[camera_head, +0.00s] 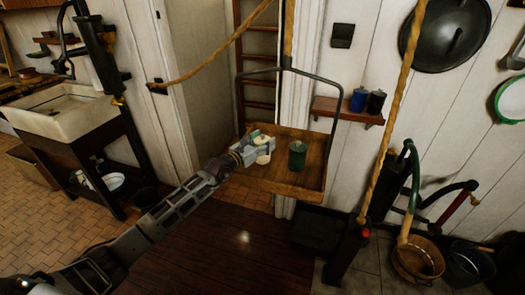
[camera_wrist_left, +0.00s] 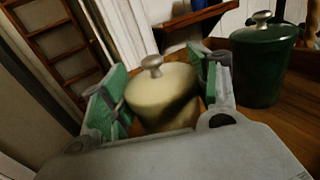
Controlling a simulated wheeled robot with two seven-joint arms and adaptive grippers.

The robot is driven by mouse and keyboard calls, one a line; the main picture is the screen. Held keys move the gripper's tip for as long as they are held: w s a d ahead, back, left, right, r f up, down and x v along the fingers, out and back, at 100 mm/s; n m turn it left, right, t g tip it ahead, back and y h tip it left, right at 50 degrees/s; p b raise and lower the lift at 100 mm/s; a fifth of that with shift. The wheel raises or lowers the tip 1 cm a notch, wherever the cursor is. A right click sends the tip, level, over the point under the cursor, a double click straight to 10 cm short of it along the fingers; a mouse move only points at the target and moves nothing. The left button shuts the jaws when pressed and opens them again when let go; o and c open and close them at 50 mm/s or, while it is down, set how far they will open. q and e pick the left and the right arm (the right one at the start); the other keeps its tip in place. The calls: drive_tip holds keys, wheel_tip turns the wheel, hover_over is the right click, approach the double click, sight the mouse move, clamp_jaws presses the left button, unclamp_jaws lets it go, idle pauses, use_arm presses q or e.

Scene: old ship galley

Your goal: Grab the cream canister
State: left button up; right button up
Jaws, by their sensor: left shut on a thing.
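The cream canister (camera_head: 263,156) has a lid with a small knob and sits at the left side of a hanging wooden tray (camera_head: 285,188). It also shows in the left wrist view (camera_wrist_left: 160,92), between the green-padded fingers. My left gripper (camera_head: 260,148) reaches in from the left and is shut on the cream canister. The canister's base is hidden, so I cannot tell whether it touches the tray. A green canister (camera_head: 297,156) stands on the tray to the right, apart from the gripper; it shows large in the left wrist view (camera_wrist_left: 263,65). My right gripper is not in view.
The tray hangs from a dark metal frame (camera_head: 335,110) with ropes nearby. A wall shelf (camera_head: 345,112) holds a blue canister (camera_head: 359,99) and a black canister (camera_head: 376,102). A sink (camera_head: 65,110) stands left.

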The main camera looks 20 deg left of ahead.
use_arm(q)
drive_tip(key=shift+r, duration=0.8)
wheel_tip(320, 180, up, 7)
drive_tip(key=shift+f+p, duration=0.15)
drive_tip(key=shift+p, duration=0.15)
drive_tip(key=shift+r, duration=0.95)
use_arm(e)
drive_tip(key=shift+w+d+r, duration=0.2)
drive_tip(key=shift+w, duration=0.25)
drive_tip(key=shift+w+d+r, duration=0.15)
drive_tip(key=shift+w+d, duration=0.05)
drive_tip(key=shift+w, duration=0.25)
